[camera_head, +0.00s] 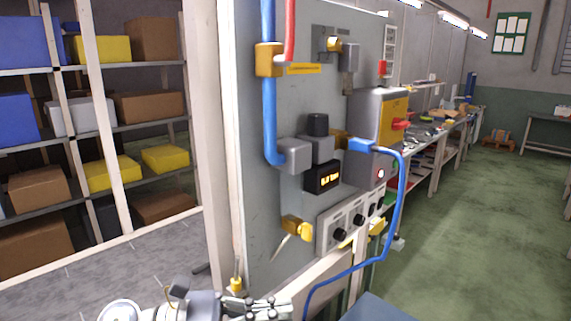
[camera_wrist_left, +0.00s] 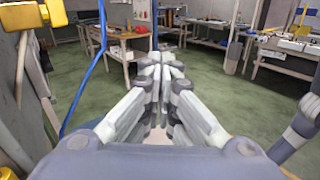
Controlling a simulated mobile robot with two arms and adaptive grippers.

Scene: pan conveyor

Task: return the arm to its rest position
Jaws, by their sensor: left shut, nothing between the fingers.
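My left gripper (camera_head: 284,307) is at the bottom of the head view, its arm coming in from the left. It is low in front of the grey wall panel (camera_head: 262,215) and pointing right. In the left wrist view the gripper (camera_wrist_left: 166,62) has its fingers together, with nothing between them. Open floor and workbenches show beyond the fingertips. My right gripper is in neither view.
A blue hose (camera_head: 401,200) hangs from the panel and loops down near my left gripper; it also shows in the left wrist view (camera_wrist_left: 84,85). Shelves with boxes (camera_head: 88,123) stand at left. Green floor (camera_head: 480,220) at right is clear.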

